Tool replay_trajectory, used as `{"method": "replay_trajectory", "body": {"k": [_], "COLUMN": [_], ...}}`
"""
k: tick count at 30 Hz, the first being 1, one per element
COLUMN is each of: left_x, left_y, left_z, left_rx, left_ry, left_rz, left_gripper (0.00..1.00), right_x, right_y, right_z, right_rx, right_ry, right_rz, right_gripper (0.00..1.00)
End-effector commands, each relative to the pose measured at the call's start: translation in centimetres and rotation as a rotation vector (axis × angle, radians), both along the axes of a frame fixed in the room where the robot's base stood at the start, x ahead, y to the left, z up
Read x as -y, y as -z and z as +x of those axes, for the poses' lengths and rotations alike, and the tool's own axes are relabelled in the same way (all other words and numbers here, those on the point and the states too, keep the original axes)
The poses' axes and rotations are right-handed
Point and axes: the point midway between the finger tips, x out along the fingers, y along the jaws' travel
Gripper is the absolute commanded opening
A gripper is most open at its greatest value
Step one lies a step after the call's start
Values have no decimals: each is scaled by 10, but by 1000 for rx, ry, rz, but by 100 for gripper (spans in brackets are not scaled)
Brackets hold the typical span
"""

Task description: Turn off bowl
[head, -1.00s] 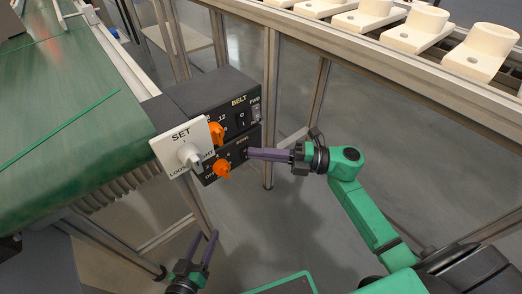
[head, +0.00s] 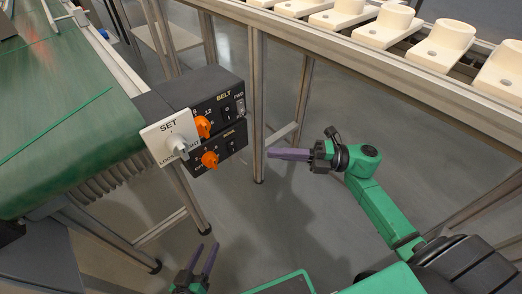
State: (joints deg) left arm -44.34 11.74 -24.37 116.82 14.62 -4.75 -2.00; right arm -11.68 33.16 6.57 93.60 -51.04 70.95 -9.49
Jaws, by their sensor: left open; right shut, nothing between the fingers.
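Two black control boxes are stacked at the end of the belt. The upper box (head: 190,90), labelled BELT, has an orange knob (head: 203,126) and a black rocker switch (head: 228,113). The lower box (head: 225,152), whose label I read as BOWL, has an orange knob (head: 210,159) and a dark switch (head: 232,145). My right gripper (head: 270,153) is shut and empty, to the right of the lower box and apart from it. My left gripper (head: 203,258) is open and empty, low in the view below the boxes. The switch positions are too small to tell.
The green conveyor belt (head: 60,110) fills the left. A rail with several cream sockets (head: 385,27) runs along the upper right. A metal post (head: 257,100) stands close behind my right gripper.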

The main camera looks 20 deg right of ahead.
Motion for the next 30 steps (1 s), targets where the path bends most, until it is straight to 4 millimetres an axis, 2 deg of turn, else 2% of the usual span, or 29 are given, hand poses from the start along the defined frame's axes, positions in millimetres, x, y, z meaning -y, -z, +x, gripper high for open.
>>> {"method": "replay_trajectory", "body": {"k": [1, 3, 9, 25, 28, 30], "left_x": [0, 0, 0, -1, -1, -1], "left_y": [-8, -11, -12, -9, -12, -16], "left_z": [3, 4, 3, -1, 0, 0], "left_rx": [6, 2, -6, -14, -15, -17], "left_ry": [1, 4, 9, 12, 13, 14], "left_rz": [1, 4, 8, 14, 14, 15], "left_gripper": [50, 50, 50, 50, 50, 50], "right_x": [10, 22, 38, 36, 23, 13], "right_y": [-2, -3, -4, -4, -1, 8], "right_z": [-4, -9, -16, -15, -7, 3], "right_rx": [-3, -3, 0, -11, -97, -250], "right_ry": [2, 2, -1, 13, 106, 237], "right_rz": [-3, -2, -1, 23, 169, 366], "right_gripper": [0, 0, 0, 0, 0, 0]}}
